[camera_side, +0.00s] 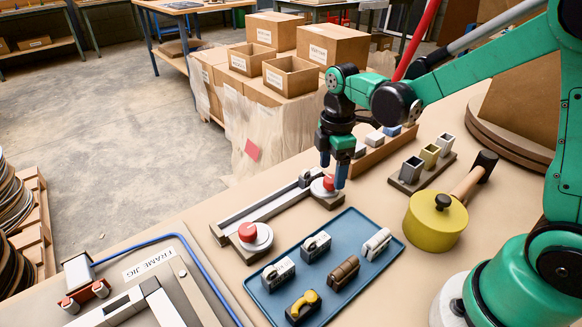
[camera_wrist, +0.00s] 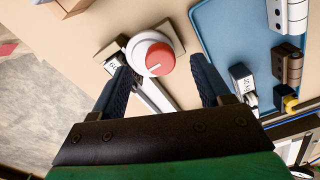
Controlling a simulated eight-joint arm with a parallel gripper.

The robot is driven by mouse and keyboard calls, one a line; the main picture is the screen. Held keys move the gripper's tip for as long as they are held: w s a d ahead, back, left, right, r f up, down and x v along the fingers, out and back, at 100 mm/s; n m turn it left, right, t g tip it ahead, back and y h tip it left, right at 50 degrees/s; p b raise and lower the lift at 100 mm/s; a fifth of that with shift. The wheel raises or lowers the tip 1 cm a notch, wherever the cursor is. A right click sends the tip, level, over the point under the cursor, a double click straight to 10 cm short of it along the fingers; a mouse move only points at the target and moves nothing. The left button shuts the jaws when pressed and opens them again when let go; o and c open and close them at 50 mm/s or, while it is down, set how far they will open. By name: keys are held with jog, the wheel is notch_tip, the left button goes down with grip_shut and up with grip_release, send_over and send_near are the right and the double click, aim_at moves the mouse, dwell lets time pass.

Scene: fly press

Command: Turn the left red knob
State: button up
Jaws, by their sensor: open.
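Two red knobs stand on round white bases at the ends of a grey rail fixture (camera_side: 265,206). In the side view, one red knob (camera_side: 247,232) is at the rail's left, near end, with nothing at it. The other red knob (camera_side: 329,182) is at the right, far end, under my gripper (camera_side: 333,172). My gripper is empty and points down.
A blue tray (camera_side: 262,292) with several small parts lies close to the fixture. A yellow round pot (camera_side: 436,222) with a hammer, and a block with small boxes (camera_side: 409,172), stand to the right. A frame jig (camera_side: 150,264) is at the front left.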

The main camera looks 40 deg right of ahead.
aim_at(332, 180)
jog(key=shift+r, duration=1.85)
jog(key=shift+s+r, duration=0.15)
jog(key=s+a+r+m+t, duration=0.2)
jog(key=s+m+t, duration=0.4)
jog(key=m, duration=0.7)
jog(key=shift+a+r+m+t, duration=0.15)
jog(key=shift+r+m+t, duration=0.15)
jog(key=shift+r+t, duration=0.45)
